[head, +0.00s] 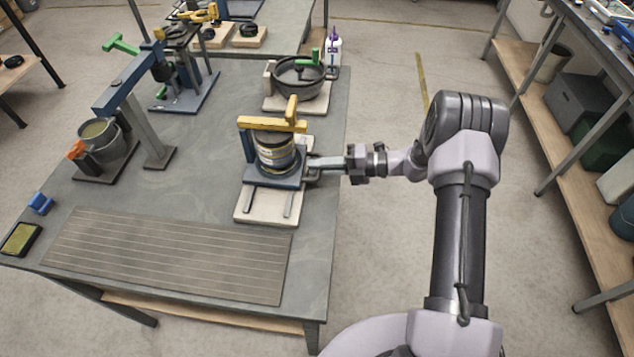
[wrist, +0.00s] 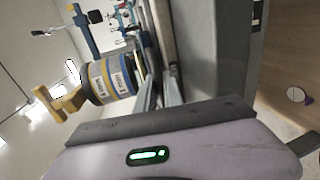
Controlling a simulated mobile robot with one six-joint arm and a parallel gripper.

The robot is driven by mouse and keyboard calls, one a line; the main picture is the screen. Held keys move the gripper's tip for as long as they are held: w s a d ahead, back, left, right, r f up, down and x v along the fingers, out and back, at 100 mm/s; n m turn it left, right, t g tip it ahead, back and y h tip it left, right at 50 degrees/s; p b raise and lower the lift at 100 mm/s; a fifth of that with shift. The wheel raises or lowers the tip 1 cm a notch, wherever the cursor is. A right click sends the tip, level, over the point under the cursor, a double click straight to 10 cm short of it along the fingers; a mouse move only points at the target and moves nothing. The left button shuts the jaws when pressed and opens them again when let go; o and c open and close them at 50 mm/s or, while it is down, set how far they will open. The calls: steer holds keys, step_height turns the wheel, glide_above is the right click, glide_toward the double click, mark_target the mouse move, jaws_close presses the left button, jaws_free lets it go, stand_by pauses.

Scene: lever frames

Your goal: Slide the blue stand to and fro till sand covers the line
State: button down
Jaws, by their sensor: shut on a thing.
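The blue stand (head: 270,179) sits on rails on a pale board (head: 268,210) near the right edge of the table. A stack of round sieves (head: 275,150) stands on it under a yellow clamp bar (head: 270,124). My gripper (head: 314,168) reaches in from the right and is shut on the stand's right side. In the wrist view the sieve stack (wrist: 110,80) and yellow clamp (wrist: 62,103) lie left of the fingers. The line and any sand are hidden inside the sieves or too small to tell.
A dark bowl (head: 298,78) stands behind the stand on a board, with a white bottle (head: 333,52) beside it. A blue lever frame (head: 150,100) and a bucket (head: 103,140) are at the left. A ribbed mat (head: 165,256) lies in front.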

steer(key=w, duration=0.2)
steer(key=shift+w+d+f+b, duration=0.15)
steer(key=shift+w+d+b, duration=0.15)
steer(key=shift+b, duration=0.1)
steer(key=shift+w+r, duration=0.15)
steer(key=shift+r, duration=0.1)
steer(key=c, duration=1.5)
jaws_free()
steer(key=shift+w, duration=0.15)
steer(key=p+v, duration=0.3)
steer(key=v, duration=1.4)
steer(key=shift+d+r+p, duration=0.1)
steer(key=shift+d+p, duration=0.1)
steer(key=shift+p, duration=0.1)
